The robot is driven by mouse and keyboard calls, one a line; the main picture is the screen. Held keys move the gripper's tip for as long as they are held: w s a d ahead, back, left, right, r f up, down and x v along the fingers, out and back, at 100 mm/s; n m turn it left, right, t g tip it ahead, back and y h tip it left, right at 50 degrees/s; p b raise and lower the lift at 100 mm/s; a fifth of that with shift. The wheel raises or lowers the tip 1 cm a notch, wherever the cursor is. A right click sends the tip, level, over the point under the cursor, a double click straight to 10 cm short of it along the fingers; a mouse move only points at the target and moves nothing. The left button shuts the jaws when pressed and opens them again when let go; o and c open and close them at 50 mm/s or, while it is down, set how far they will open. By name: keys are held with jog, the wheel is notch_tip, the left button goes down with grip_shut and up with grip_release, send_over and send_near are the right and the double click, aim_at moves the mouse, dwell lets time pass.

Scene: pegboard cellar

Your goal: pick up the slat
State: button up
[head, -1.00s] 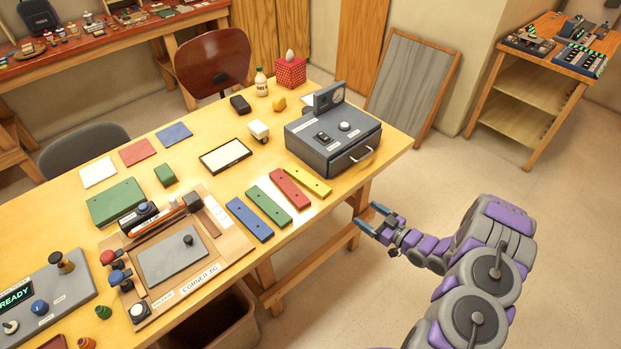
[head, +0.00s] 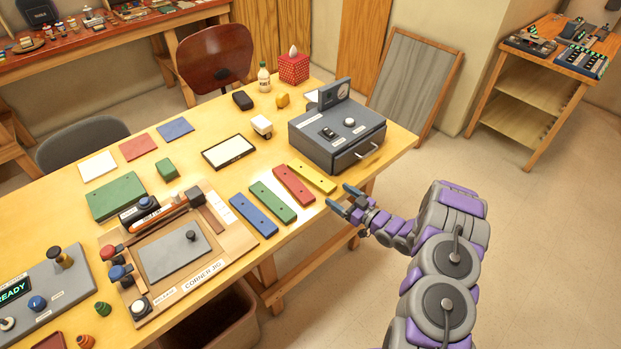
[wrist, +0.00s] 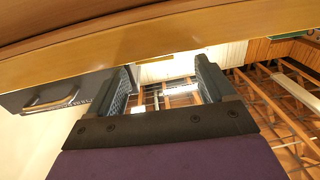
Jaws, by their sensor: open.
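Four slats lie side by side on the yellow table near its front edge: a blue slat (head: 253,214), a green slat (head: 272,202), a red slat (head: 294,185) and a yellow slat (head: 312,178). Each is flat with small dark holes. My gripper (head: 343,202) is open and empty at the table's front edge, just right of the red and yellow slats and touching none that I can see. In the wrist view its two fingers (wrist: 166,78) stand apart with nothing held between them. No slat shows clearly there.
A grey box with a drawer handle (head: 338,138) stands behind and right of the slats. The corner jig (head: 215,262) lies to their left. A framed white panel (head: 228,152) lies behind them. Floor is free right of the table (head: 402,140).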

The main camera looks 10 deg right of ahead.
aim_at(333, 189)
jog(key=shift+w+a, duration=0.25)
jog(key=shift+w, duration=0.1)
jog(key=w, duration=0.1)
jog(key=w+a+b, duration=0.1)
jog(key=w, duration=0.1)
jog(key=shift+w+a+f+b, duration=0.1)
jog(key=shift+a+f+b, duration=0.15)
jog(key=shift+b, duration=0.05)
jog(key=shift+w+a+r, duration=0.1)
jog(key=shift+w+a, duration=0.25)
jog(key=shift+a, duration=0.35)
jog(key=shift+d, duration=0.35)
jog(key=c, duration=0.7)
jog(key=shift+a, duration=0.2)
jog(key=c, duration=0.4)
